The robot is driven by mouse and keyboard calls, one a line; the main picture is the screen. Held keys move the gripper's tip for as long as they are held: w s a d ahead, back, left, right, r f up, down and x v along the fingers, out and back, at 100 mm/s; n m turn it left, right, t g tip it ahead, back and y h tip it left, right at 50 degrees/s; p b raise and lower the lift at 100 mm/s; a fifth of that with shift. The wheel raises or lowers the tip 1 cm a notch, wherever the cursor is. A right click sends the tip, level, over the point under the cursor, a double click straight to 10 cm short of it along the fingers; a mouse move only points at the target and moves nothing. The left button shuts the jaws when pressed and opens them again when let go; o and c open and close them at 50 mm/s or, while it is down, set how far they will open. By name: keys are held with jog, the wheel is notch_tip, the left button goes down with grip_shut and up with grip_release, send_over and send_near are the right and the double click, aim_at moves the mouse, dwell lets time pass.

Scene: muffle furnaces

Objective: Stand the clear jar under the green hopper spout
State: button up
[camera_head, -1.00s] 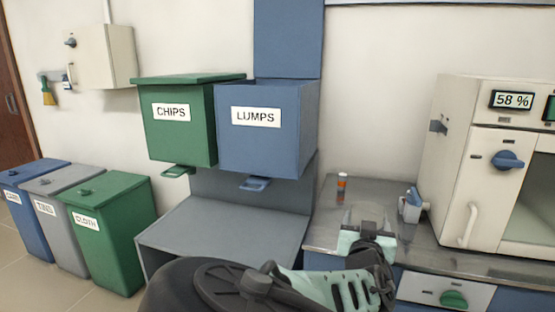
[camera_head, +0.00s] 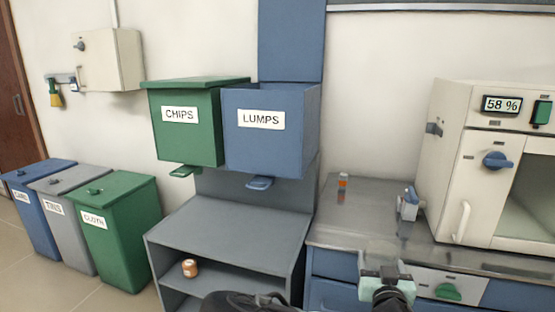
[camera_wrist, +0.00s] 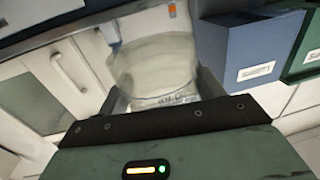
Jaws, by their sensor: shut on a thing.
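The clear jar (camera_wrist: 155,62) is held between the fingers of my gripper (camera_wrist: 160,90) in the wrist view, tilted in that picture. In the head view my gripper (camera_head: 385,268) is at the lower right, in front of the blue drawers; the jar is hard to make out there. The green hopper (camera_head: 187,130), labelled CHIPS, hangs on the wall at left centre. Its green spout (camera_head: 186,171) juts out below, over the left back of a grey stand (camera_head: 235,228). My gripper is well to the right of the spout and lower.
A blue hopper (camera_head: 268,140) labelled LUMPS adjoins the green one. The stand's top is bare; a small brown jar (camera_head: 190,268) is on its lower shelf. Several bins (camera_head: 120,235) stand left.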

jog(key=s+d+f+n+y+p, duration=0.2)
jog(key=s+d+f+y, duration=0.1)
jog(key=s+d+f, duration=0.5)
notch_tip(320, 180, down, 2)
jog(key=shift+s+f, duration=0.15)
jog(key=shift+s, duration=0.8)
jog(key=shift+d, duration=0.1)
